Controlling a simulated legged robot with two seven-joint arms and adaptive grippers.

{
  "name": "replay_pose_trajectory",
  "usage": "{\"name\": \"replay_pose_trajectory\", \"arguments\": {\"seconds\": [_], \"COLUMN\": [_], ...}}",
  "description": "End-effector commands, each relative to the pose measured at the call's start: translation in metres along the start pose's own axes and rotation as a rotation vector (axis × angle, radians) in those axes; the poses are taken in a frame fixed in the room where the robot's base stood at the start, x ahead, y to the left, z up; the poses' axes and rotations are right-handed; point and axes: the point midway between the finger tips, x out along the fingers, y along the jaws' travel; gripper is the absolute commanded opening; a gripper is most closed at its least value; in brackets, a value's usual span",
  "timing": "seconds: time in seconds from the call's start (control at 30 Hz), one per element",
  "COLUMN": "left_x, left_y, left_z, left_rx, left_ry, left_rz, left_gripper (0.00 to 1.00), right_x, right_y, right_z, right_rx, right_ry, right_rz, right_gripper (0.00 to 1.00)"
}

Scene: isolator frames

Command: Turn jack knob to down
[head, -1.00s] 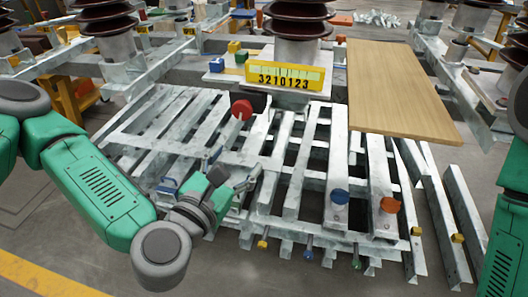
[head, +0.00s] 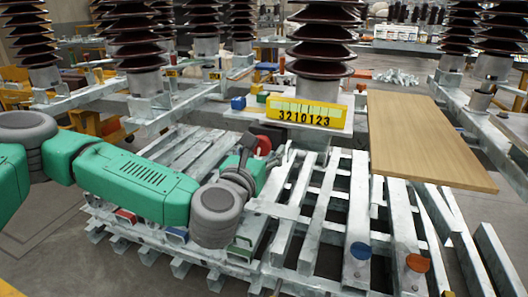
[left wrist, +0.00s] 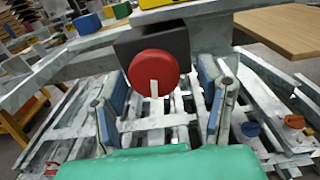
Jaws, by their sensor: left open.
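A round red knob (head: 264,145) shows in the head view on a dark block below the yellow sign, partly covered by my left gripper. In the left wrist view the red knob (left wrist: 154,73) faces me, with a pale bar running from its middle downward. My left gripper (head: 256,157) is at the knob in the head view. In the left wrist view its two blue-padded fingers (left wrist: 163,88) are open, one either side of the knob, with visible gaps. Whether the tips reach past its face is unclear. My right gripper is not in view.
A yellow sign (head: 305,111) reading 3210123 stands behind the knob. A blue knob (head: 361,251) and an orange knob (head: 417,263) sit on the slatted metal frame at the front right. A wooden board (head: 424,135) lies at right. Brown ribbed insulators (head: 324,45) stand behind.

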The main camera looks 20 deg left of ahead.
Motion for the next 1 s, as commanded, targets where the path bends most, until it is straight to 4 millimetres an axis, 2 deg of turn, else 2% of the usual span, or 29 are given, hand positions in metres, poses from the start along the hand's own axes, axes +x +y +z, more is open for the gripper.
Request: {"name": "replay_pose_trajectory", "arguments": {"seconds": [0.17,0.43,0.47,0.6,1.0], "left_x": [0.0121,0.0133,0.0133,0.0131,0.0125], "left_y": [0.0006,-0.0018,-0.0019,-0.001,-0.0008], "left_z": [-0.0003,0.0006,0.0006,0.0003,0.0007], "left_rx": [0.0,0.003,0.003,0.002,0.044], "left_ry": [0.001,0.001,0.001,0.001,0.002], "left_rz": [0.001,0.0,0.0,-0.001,-0.002], "left_gripper": [0.61,0.61,0.57,0.08,0.08], "right_x": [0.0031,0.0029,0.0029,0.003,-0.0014], "right_y": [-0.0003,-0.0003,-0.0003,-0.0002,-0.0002], "right_z": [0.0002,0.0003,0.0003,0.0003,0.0], "right_rx": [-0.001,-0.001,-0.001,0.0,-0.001], "right_ry": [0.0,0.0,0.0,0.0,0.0], "right_rz": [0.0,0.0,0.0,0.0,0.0], "right_gripper": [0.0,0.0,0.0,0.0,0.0]}}
